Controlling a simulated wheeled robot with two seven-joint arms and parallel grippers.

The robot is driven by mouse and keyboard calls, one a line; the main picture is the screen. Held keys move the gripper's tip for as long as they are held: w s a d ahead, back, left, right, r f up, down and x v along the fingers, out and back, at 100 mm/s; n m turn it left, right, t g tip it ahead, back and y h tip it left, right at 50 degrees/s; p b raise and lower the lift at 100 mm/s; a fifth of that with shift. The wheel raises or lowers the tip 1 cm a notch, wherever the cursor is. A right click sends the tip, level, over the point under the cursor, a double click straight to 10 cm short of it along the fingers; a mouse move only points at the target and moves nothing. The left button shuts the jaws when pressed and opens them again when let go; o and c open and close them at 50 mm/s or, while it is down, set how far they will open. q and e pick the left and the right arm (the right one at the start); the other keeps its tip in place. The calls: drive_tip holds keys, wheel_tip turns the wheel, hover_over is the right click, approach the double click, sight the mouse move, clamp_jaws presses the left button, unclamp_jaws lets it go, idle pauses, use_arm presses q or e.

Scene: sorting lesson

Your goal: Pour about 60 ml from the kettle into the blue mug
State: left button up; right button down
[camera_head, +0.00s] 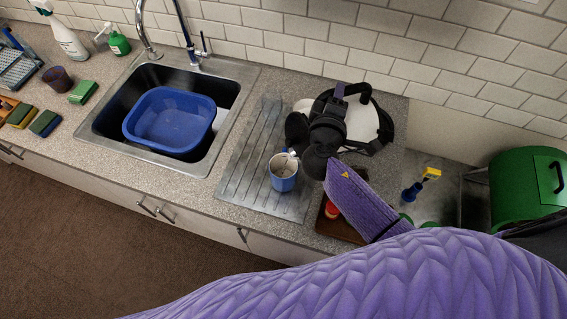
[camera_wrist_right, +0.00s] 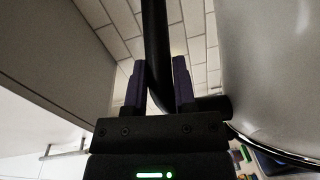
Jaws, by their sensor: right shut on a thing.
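The blue mug (camera_head: 284,184) stands upright on the ribbed steel drainboard, and its pale inside shows from above. The kettle (camera_head: 368,122) is white with black parts and is up and to the right of the mug, partly hidden by my wrist. My right gripper (camera_head: 345,91) is shut on the kettle's black handle. In the right wrist view the handle (camera_wrist_right: 155,50) passes between the purple fingers (camera_wrist_right: 158,85), with the pale kettle body (camera_wrist_right: 270,70) at the right. The spout and any liquid cannot be made out clearly. My left gripper is out of view.
A sink with a blue basin (camera_head: 170,119) is left of the drainboard (camera_head: 240,165). Sponges, a dark cup (camera_head: 58,79) and bottles stand at the far left. A brown tray (camera_head: 340,229) lies under my forearm, and a green bin (camera_head: 527,190) is at the right.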

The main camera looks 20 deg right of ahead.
sight(357, 102)
drive_tip(key=shift+r, duration=0.15)
idle(0.6)
drive_tip(key=d+f+y, duration=0.1)
drive_tip(key=d+f, duration=0.1)
drive_tip(key=d+f+m, duration=0.1)
drive_tip(key=d, duration=0.1)
drive_tip(key=d+f+g+y, duration=0.1)
drive_tip(key=d+f, duration=0.1)
drive_tip(key=shift+w+f+m+y+b, duration=0.25)
drive_tip(key=shift+f+m+y+b, duration=0.05)
drive_tip(key=shift+f+m, duration=0.1)
drive_tip(key=shift+d+f, duration=0.25)
drive_tip(key=shift+d, duration=0.05)
drive_tip(key=shift+y, duration=0.4)
drive_tip(key=shift+d, duration=0.1)
idle(0.6)
